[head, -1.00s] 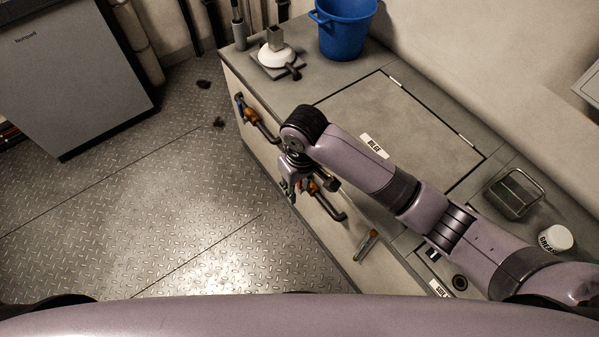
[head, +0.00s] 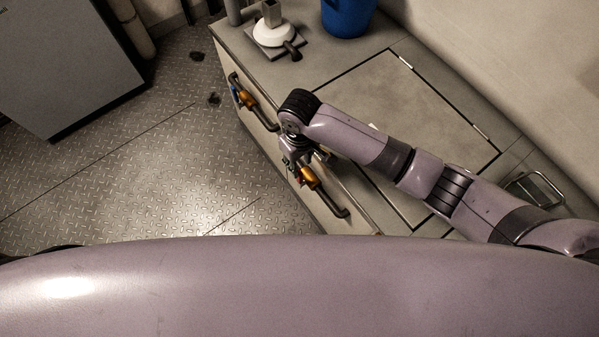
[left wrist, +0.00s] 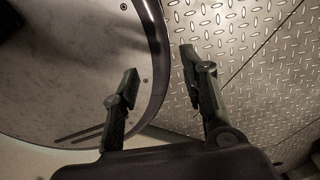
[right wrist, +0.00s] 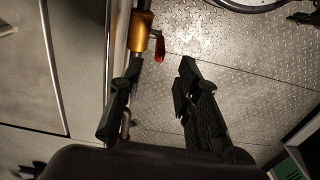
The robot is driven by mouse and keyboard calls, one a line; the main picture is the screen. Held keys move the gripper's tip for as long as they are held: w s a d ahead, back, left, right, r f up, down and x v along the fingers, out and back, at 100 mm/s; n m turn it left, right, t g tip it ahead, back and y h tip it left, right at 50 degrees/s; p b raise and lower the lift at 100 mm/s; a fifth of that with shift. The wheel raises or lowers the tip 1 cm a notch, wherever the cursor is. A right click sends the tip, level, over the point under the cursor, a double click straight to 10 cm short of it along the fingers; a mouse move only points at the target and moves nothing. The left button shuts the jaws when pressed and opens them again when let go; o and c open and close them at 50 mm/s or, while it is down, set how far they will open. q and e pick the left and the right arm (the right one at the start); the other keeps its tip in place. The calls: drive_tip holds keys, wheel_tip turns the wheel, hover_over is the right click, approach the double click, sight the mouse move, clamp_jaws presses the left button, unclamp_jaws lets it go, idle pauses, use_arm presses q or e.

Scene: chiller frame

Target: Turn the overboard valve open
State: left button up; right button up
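Two valves with brass-orange bodies on dark pipes sit on the front face of the grey bench in the head view. The far valve (head: 246,98) has a blue part at its left. The near valve (head: 309,179) is beside my right gripper (head: 289,165). I cannot read which is the overboard valve. In the right wrist view a brass valve body (right wrist: 142,32) with a red lever (right wrist: 160,47) lies beyond the fingertips. The right gripper (right wrist: 154,82) is open and empty, apart from the lever.
The bench top has a closed hatch (head: 375,100), a blue bucket (head: 347,15), a white round fitting (head: 273,33) and a wire holder (head: 537,188). A grey cabinet (head: 70,60) stands at left. The diamond-plate floor (head: 130,180) between is mostly open.

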sight(300, 172)
wheel_tip(300, 172, down, 8)
drive_tip(key=shift+r+b, duration=0.15)
drive_tip(key=shift+b, duration=0.3)
drive_tip(key=shift+f, duration=0.45)
clamp_jaws()
use_arm(q)
drive_tip(key=shift+w+d+f, duration=0.1)
drive_tip(key=shift+w+f, duration=0.15)
drive_tip(key=shift+w, duration=0.3)
drive_tip(key=shift+w+f, duration=0.25)
drive_tip(key=shift+w, duration=0.25)
drive_tip(key=shift+w, duration=0.1)
